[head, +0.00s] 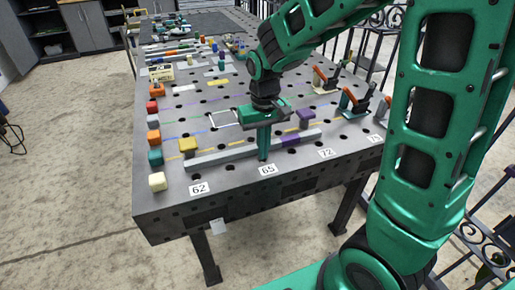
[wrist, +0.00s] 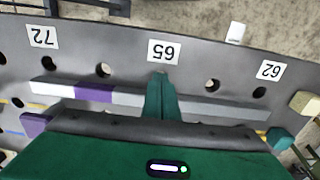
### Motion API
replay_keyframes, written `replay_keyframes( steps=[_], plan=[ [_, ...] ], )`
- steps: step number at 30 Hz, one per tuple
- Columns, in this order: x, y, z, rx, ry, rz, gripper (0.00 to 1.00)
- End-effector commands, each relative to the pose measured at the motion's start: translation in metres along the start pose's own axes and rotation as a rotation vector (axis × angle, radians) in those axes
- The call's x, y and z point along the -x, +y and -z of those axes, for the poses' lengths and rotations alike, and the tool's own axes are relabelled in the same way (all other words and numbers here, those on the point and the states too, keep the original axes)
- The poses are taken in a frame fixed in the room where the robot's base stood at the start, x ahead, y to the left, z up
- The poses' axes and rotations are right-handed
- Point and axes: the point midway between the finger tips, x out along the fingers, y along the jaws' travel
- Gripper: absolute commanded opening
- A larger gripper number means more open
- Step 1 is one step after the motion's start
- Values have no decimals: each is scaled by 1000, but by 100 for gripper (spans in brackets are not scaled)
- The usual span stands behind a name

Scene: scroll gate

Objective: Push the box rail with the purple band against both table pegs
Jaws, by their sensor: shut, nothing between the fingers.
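The box rail (head: 222,155) is a long grey bar lying across the near part of the table, with a purple band (head: 290,140) toward its right end. It also shows in the wrist view (wrist: 220,108), band (wrist: 95,92) at left. A yellow peg (head: 188,146) and a purple peg (head: 305,117) stand on its far side. In the wrist view a narrow gap shows between rail and purple peg (wrist: 35,124); contact at the yellow peg is unclear. My gripper (head: 263,157) is shut and empty, pointing down at the rail's near side, left of the band. Contact is unclear.
Number labels 62 (head: 199,188), 65 (head: 268,170) and 72 (head: 326,153) lie along the near edge. Several coloured cubes line the left edge, including a cream one (head: 157,181). Orange-handled clamps (head: 354,102) stand at right. The near strip is mostly clear.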

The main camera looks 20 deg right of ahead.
Motion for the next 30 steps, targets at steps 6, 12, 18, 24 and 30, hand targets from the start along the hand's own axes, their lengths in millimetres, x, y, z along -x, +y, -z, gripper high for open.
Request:
replay_keyframes(
  steps=[6, 12, 18, 24, 30],
  plan=[
    [0, 0, 0, 0, 0, 0, 0],
    [0, 0, 0, 0, 0, 0, 0],
    [-1, 0, 0, 0, 0, 0, 0],
    [-5, 0, 0, 0, -2, 0, 0],
    [-10, 0, 0, 0, -1, 0, 0]
  ],
)
